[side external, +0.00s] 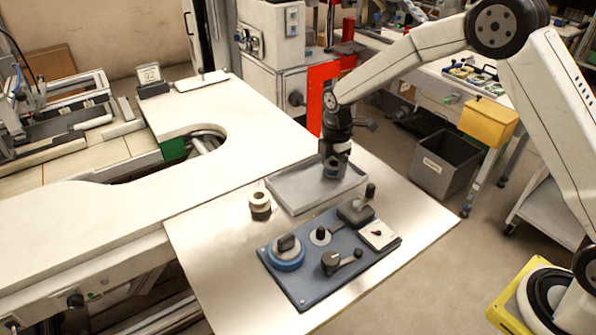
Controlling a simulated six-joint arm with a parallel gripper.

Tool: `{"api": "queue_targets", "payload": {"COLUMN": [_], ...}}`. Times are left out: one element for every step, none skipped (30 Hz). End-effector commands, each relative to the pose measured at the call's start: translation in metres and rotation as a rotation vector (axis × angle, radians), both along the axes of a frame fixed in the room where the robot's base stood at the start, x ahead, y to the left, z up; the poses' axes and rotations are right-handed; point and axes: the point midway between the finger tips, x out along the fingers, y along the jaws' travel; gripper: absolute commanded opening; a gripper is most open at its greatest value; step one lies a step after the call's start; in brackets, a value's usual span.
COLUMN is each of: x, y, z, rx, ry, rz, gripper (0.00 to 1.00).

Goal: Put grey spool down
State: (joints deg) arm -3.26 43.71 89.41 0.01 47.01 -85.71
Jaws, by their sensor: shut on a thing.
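My gripper (335,158) points down over the back right part of the shallow grey metal tray (290,193). It is shut on the grey spool (333,172), a small grey piece at the fingertips that is partly hidden by the gripper. The spool is low, at or just above the tray floor. I cannot tell whether it touches the tray. The rest of the tray is empty.
A white roll on a dark one (260,201) stands left of the tray. In front, a blue-grey board (310,284) carries a blue-rimmed reel (287,254), knobs, a crank and a white plate (379,235).

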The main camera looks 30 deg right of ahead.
Motion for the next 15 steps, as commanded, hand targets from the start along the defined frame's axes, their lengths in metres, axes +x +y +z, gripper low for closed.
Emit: {"api": "queue_targets", "payload": {"x": [0.0000, 0.0000, 0.0000, 0.0000, -0.0001, -0.0001, -0.0001, 0.0000, 0.0000, 0.0001, 0.0001, 0.0001, 0.0001, 0.0000, 0.0001], "y": [0.0000, 0.0000, 0.0000, 0.0000, 0.0000, 0.0000, 0.0000, 0.0000, 0.0000, 0.0000, 0.0000, 0.0000, 0.0000, 0.0000, 0.0000], "z": [0.0002, 0.0002, 0.0002, 0.0002, -0.0002, -0.0009, -0.0015, -0.0022, -0.0030, -0.0029, -0.0027, -0.0027, -0.0027, -0.0027, -0.0026], "rx": [0.000, 0.000, 0.000, 0.000, 0.000, 0.000, 0.000, 0.000, 0.000, 0.000, 0.000, 0.000, 0.000, 0.000, 0.000], "ry": [0.000, 0.000, 0.000, 0.000, 0.000, 0.000, 0.000, 0.000, 0.000, 0.000, 0.000, 0.000, 0.000, 0.000, 0.000], "rz": [0.000, 0.000, 0.000, 0.000, 0.000, 0.000, 0.000, 0.000, 0.000, 0.000, 0.000, 0.000, 0.000, 0.000, 0.000], "gripper": [0.16, 0.16, 0.16, 0.16, 0.16, 0.16, 0.16, 0.16, 0.16, 0.78, 0.87, 1.00, 1.00, 1.00, 1.00]}}
